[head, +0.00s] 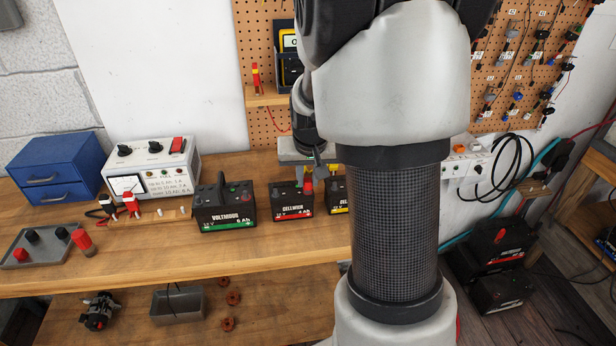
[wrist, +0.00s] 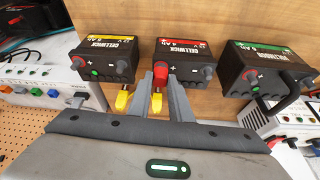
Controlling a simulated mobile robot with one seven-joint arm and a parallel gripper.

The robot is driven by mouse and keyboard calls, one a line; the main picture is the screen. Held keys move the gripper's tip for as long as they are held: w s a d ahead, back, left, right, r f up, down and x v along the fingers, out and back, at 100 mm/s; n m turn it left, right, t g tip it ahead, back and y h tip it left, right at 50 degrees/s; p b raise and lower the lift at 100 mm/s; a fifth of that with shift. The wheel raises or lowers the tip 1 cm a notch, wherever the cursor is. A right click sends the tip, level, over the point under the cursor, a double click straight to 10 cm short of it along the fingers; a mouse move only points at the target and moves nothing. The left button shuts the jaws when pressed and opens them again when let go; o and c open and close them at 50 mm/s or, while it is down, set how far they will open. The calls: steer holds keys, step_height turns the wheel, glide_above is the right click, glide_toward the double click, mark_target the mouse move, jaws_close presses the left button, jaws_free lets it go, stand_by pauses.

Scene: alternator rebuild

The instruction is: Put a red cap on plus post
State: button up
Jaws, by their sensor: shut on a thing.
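My gripper (wrist: 161,82) is shut on a red cap (wrist: 159,72), held between its grey fingertips. The cap is over or on the plus-post corner of the middle battery (wrist: 188,54), which has a red label; I cannot tell whether it is seated. In the head view the cap shows as red (head: 308,184) above the right end of that battery (head: 290,203), and the gripper (head: 315,172) reaches down there.
The green-label battery (head: 225,208) with a black handle stands left of the red-label one. A grey tray (head: 40,256) with caps and a red piece (head: 82,241) lie at the bench's left. A white power supply (head: 150,165) stands behind. My arm hides the bench's right part.

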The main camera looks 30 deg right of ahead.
steer(key=shift+f+b, duration=0.5)
steer(key=shift+f, duration=0.15)
steer(key=o, duration=0.8)
steer(key=p+v, duration=0.2)
steer(key=v, duration=1.5)
steer(key=shift+s+r, duration=0.1)
steer(key=shift+r, duration=0.1)
